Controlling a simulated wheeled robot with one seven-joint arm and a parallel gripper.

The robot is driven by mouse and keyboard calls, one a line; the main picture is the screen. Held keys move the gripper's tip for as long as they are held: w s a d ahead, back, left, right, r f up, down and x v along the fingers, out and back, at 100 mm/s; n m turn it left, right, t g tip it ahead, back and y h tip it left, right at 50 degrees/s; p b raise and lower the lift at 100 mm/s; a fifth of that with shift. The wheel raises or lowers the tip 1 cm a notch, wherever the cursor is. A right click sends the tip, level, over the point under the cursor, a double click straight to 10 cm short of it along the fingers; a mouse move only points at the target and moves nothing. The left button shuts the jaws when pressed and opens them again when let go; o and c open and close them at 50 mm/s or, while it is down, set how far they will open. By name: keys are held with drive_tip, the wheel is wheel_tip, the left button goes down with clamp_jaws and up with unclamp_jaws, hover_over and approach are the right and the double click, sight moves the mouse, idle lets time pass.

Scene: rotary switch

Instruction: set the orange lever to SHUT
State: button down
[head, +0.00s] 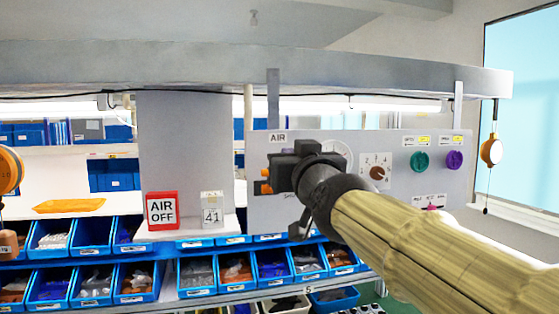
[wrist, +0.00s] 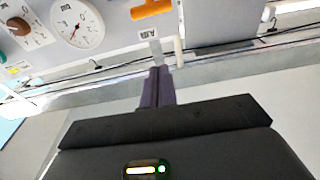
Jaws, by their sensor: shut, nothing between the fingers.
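The orange lever (wrist: 152,9) lies at the top edge of the wrist view, where the panel appears upside down. It looks like a rounded bar lying roughly across the picture, partly cut off, near the AIR label (wrist: 156,35). In the head view only small orange parts of the lever (head: 265,187) show at the left of my gripper, which hides the rest. My gripper (wrist: 156,75) is shut and empty, its fingers together, pointing toward the panel and apart from the lever in the wrist view.
The grey panel (head: 400,150) also carries a gauge (wrist: 76,24), a brown knob (head: 377,172), a green knob (head: 419,161) and a purple knob (head: 454,160). A red AIR OFF sign (head: 162,211) and a 41 card (head: 212,210) stand left. Blue bins (head: 92,238) fill the shelves below.

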drive_tip(key=shift+w, duration=0.1)
drive_tip(key=p+x, duration=0.1)
drive_tip(key=x, duration=0.2)
drive_tip(key=p+x, duration=0.1)
drive_tip(key=x, duration=0.2)
drive_tip(key=p+x, duration=0.2)
drive_tip(key=x, duration=0.1)
drive_tip(key=shift+w+a+f, duration=0.1)
drive_tip(key=shift+w+f, duration=0.15)
drive_tip(key=shift+w, duration=0.15)
drive_tip(key=f, duration=0.1)
drive_tip(key=s+f+p, duration=0.1)
drive_tip(key=f, duration=0.1)
drive_tip(key=shift+f, duration=0.15)
drive_tip(key=shift+f+b, duration=0.2)
drive_tip(key=shift+b, duration=0.2)
drive_tip(key=shift+s+f+b, duration=0.1)
drive_tip(key=shift+b, duration=0.55)
